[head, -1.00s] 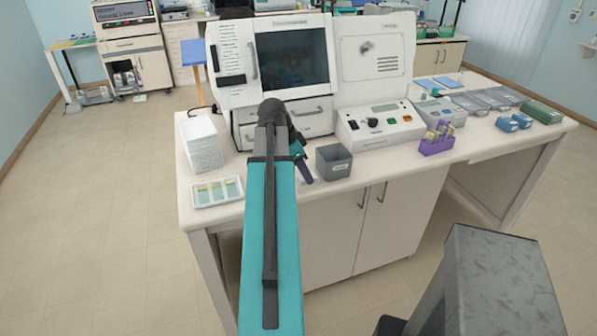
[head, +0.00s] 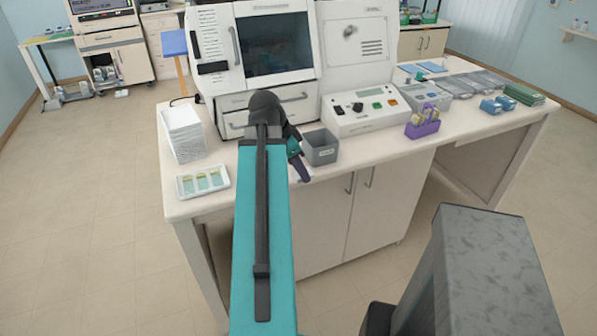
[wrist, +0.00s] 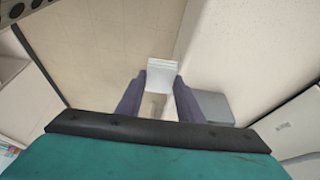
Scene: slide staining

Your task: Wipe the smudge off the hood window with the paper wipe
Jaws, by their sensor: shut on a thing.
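My gripper (wrist: 160,80) is shut on a white paper wipe (wrist: 162,72), which sticks out between its two purple fingertips in the wrist view. In the head view my gripper (head: 300,168) hangs at the front edge of the bench, just left of the grey bin, and the wipe is hardly visible. A small dark smudge (head: 349,31) sits on the pale upright panel (head: 340,62) at the back of the bench, right of a dark screen. My gripper is well in front of and below the smudge, apart from it.
The grey bin (head: 320,150) stands beside my gripper. A control box (head: 362,122) stands below the smudged panel. A white stack (head: 183,138) and a slide tray (head: 183,188) are at the bench's left. A purple holder (head: 422,129) stands to the right. Floor in front is clear.

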